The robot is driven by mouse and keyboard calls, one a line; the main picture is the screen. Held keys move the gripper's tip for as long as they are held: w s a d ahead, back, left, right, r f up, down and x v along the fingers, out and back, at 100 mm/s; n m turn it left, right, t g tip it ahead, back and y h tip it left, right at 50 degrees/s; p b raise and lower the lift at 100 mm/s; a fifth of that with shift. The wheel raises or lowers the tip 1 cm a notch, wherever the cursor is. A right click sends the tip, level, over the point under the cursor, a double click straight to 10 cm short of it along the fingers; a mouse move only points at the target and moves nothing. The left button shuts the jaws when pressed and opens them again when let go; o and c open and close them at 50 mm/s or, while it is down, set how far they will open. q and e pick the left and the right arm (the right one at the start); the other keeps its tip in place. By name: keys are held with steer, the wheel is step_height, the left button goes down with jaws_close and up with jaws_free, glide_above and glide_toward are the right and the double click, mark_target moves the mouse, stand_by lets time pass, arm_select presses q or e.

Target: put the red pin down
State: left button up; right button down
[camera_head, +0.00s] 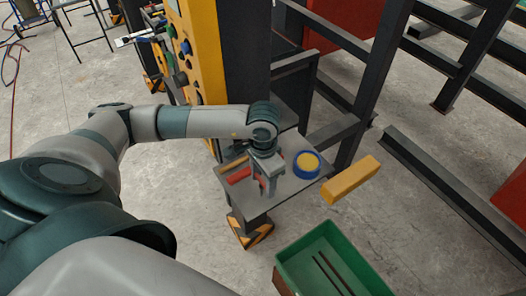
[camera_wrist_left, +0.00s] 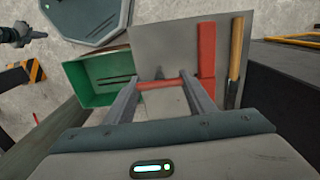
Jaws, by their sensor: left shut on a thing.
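My left gripper (camera_head: 266,186) is over the small grey table (camera_head: 284,207) in the head view. In the left wrist view its two fingers (camera_wrist_left: 160,86) are shut on the red pin (camera_wrist_left: 160,85), which lies crosswise between the fingertips. The grey tabletop (camera_wrist_left: 170,45) shows behind the pin; I cannot tell whether the pin touches it. A red block (camera_wrist_left: 206,52) and a tool with a wooden handle (camera_wrist_left: 236,50) lie on the table beside the gripper. They also show in the head view, the red one (camera_head: 238,175) left of the fingers.
A round blue and yellow object (camera_head: 307,163) stands on the table right of the gripper. A yellow bar (camera_head: 350,180) is at the table's right edge. A green bin (camera_head: 300,272) with dark rods is in front. A yellow panel and dark steel frames (camera_head: 375,70) stand behind.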

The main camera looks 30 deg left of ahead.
arm_select(q)
steer(key=shift+f, duration=0.4)
steer(key=shift+f+b, duration=0.2)
steer(key=shift+b, duration=0.1)
steer(key=o, duration=1.1)
steer(key=shift+r, duration=0.1)
steer(key=shift+r, duration=0.1)
